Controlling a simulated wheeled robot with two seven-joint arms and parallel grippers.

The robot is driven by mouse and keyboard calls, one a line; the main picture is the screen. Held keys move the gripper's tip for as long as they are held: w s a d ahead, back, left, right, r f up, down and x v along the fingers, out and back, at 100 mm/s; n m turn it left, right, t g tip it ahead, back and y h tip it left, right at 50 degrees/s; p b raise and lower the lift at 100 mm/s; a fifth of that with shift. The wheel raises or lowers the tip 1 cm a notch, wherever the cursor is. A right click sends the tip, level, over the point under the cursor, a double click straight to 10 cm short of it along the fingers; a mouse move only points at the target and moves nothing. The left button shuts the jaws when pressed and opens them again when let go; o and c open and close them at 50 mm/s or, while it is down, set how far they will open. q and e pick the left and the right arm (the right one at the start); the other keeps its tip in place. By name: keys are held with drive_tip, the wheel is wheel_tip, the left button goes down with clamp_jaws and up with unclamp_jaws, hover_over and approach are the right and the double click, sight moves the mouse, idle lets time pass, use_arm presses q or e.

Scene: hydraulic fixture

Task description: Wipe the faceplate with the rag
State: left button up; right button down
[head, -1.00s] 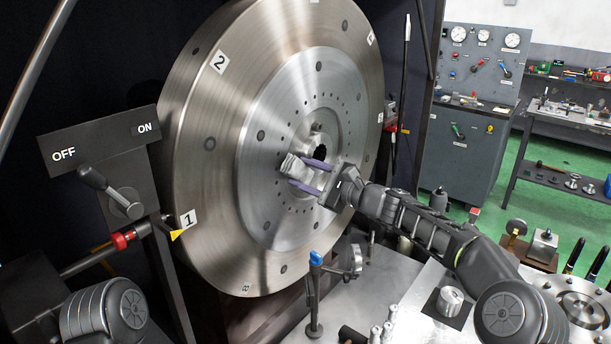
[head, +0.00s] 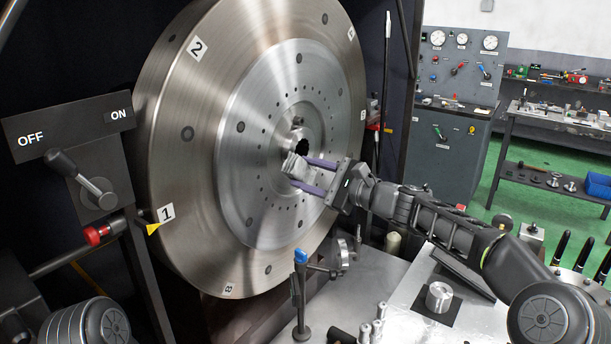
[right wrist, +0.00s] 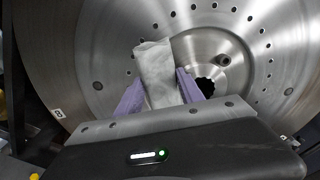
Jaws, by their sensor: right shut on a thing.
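The faceplate (head: 205,120) is a large round brushed-metal disc with numbered labels, rings of small holes and a dark centre bore. It stands upright and fills the middle of the head view; it also shows in the right wrist view (right wrist: 100,50). My right gripper (head: 305,174) has purple fingers shut on the grey-white rag (head: 293,166). The rag is in front of the disc's inner area, just left of and below the bore in the head view. It sticks up between the fingers in the right wrist view (right wrist: 157,75). I cannot tell whether it touches the metal. My left gripper is out of view.
An OFF/ON lever (head: 85,180) and a red-collared rod (head: 95,235) are left of the disc. A blue-topped stand (head: 301,290) and a metal cylinder (head: 439,296) are on the bench below. A grey gauge panel (head: 455,70) stands at the back right.

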drive_tip(key=shift+b+v, duration=0.75)
drive_tip(key=shift+v, duration=0.1)
drive_tip(key=shift+s+d+b, duration=0.3)
drive_tip(key=shift+s+d, duration=0.1)
drive_tip(key=shift+d, duration=0.15)
drive_tip(key=c, duration=1.4)
unclamp_jaws()
clamp_jaws()
drive_tip(key=w+p, duration=0.1)
drive_tip(key=w+d+p, duration=0.1)
drive_tip(key=p, duration=0.1)
drive_tip(key=w+p, duration=0.1)
drive_tip(key=shift+w+d+p, duration=0.25)
drive_tip(key=shift+w+p, duration=0.15)
